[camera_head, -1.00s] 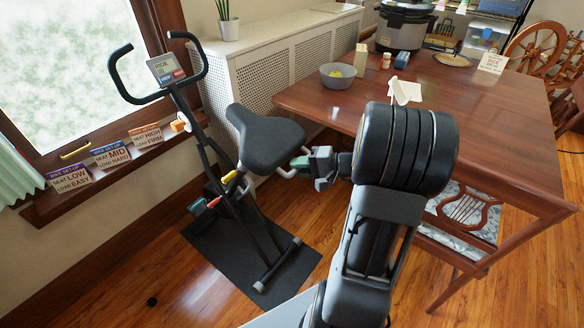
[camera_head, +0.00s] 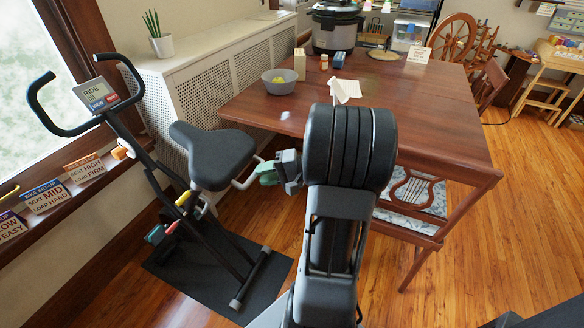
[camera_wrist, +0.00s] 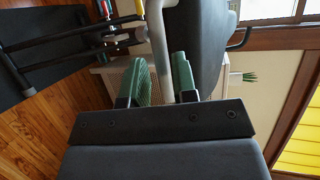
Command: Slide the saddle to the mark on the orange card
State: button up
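The black saddle (camera_head: 208,157) sits on the exercise bike beside the table. A pale bar (camera_head: 246,176) sticks out from under it toward my gripper (camera_head: 268,173). In the wrist view, my gripper's green fingers (camera_wrist: 160,75) stand on both sides of the pale bar (camera_wrist: 158,45), closed against it as far as I can tell; the dark saddle (camera_wrist: 197,45) is just beyond. The orange card (camera_head: 84,168), reading seat high, load firm, stands on the window sill. A yellow lever (camera_head: 183,198) shows below the saddle. Marks on the seat post are too small to read.
A blue card (camera_head: 46,196) and a purple card (camera_head: 10,228) stand on the same sill. The wooden table (camera_head: 420,118), with a grey bowl (camera_head: 280,82), is close behind my arm. A black mat (camera_head: 220,280) lies under the bike. Floor at right is clear.

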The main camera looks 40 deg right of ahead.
jog(key=v, duration=1)
jog(key=shift+p, duration=0.4)
jog(key=shift+d, duration=0.1)
notch_tip(320, 180, down, 5)
jog(key=s+m+g+h, duration=0.2)
jog(key=s+m+g, duration=0.1)
jog(key=s+a+r+n+g+h+p, duration=0.1)
jog(key=a+r+n+g+h+p, duration=0.1)
jog(key=a+r+g+h+p, duration=0.3)
jog(key=w+a+r+n+t+h+p, duration=0.1)
jog(key=a+r+n+h+p, duration=0.3)
jog(key=a+r+n+p, duration=0.6)
jog(key=a+r+p, duration=0.2)
jog(key=a+r, duration=0.4)
jog(key=r, duration=0.1)
jog(key=shift+w+a+r+n+p, duration=0.15)
jog(key=shift+a+r+n+p, duration=0.15)
jog(key=shift+n+p, duration=0.1)
